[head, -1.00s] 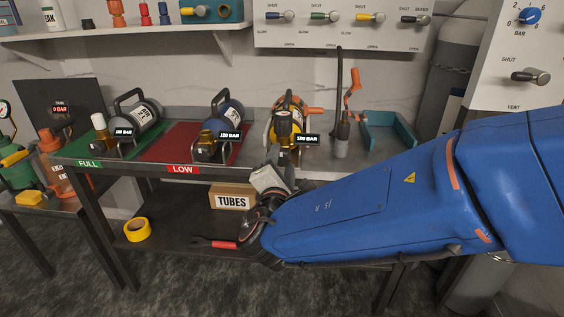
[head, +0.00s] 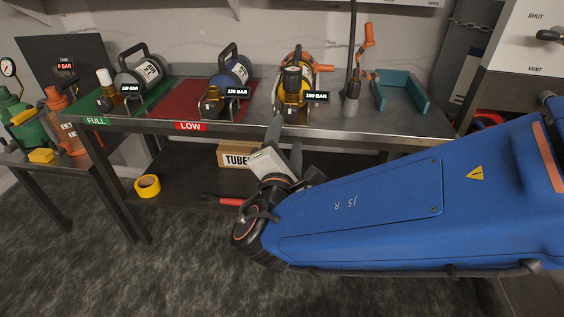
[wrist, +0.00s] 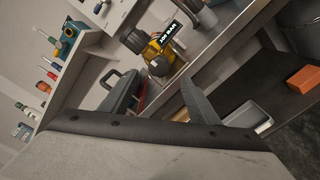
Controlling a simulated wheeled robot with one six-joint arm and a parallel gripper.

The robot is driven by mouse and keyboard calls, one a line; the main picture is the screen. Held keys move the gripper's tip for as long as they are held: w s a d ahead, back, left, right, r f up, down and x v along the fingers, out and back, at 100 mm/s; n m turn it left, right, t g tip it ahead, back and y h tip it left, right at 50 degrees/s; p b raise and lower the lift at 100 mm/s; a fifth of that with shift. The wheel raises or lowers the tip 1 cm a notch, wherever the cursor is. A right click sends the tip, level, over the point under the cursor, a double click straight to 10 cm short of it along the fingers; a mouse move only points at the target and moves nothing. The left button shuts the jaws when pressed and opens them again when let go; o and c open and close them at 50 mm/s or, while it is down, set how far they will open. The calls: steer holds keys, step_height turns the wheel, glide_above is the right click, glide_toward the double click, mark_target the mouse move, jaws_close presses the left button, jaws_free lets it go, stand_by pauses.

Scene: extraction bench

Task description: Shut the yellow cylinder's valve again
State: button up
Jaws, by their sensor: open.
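In the wrist view the yellow cylinder (wrist: 155,62) shows at upper centre, beyond the fingers. My gripper (head: 284,146) is in front of and below the bench edge, pointing up toward the cylinder. Its fingers (wrist: 172,100) are apart with nothing between them, clear of the valve.
An upright hose tool (head: 351,100) and a teal tray (head: 401,96) are to the right. A TUBES box (head: 233,155) sits on the lower shelf.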

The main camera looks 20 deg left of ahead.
steer(key=v, duration=0.8)
steer(key=shift+s, duration=0.35)
steer(key=shift+d, duration=0.1)
steer(key=w+d+f+m+g+h, duration=0.2)
steer(key=w+d+m+h, duration=0.15)
steer(key=d, duration=0.55)
steer(key=w+d+f+m+g+h, duration=0.1)
steer(key=w+d+m+g+h, duration=0.2)
steer(key=d, duration=0.6)
steer(key=w+d+f+m+g+h, duration=0.1)
steer(key=w+d+f+m+h, duration=0.2)
steer(key=d, duration=0.6)
steer(key=s+d+f+m+g, duration=0.1)
steer(key=d+m+g, duration=0.2)
steer(key=d, duration=0.4)
steer(key=s+d+f+m+g, duration=0.2)
steer(key=d+m, duration=0.2)
steer(key=d, duration=0.2)
steer(key=s+d+m+g+y, duration=0.1)
steer(key=s+d+m+y, duration=0.4)
steer(key=s+m, duration=0.4)
steer(key=shift+s+d+f+m+g, duration=0.25)
steer(key=shift+f+m+g, duration=0.15)
steer(key=shift+m, duration=0.45)
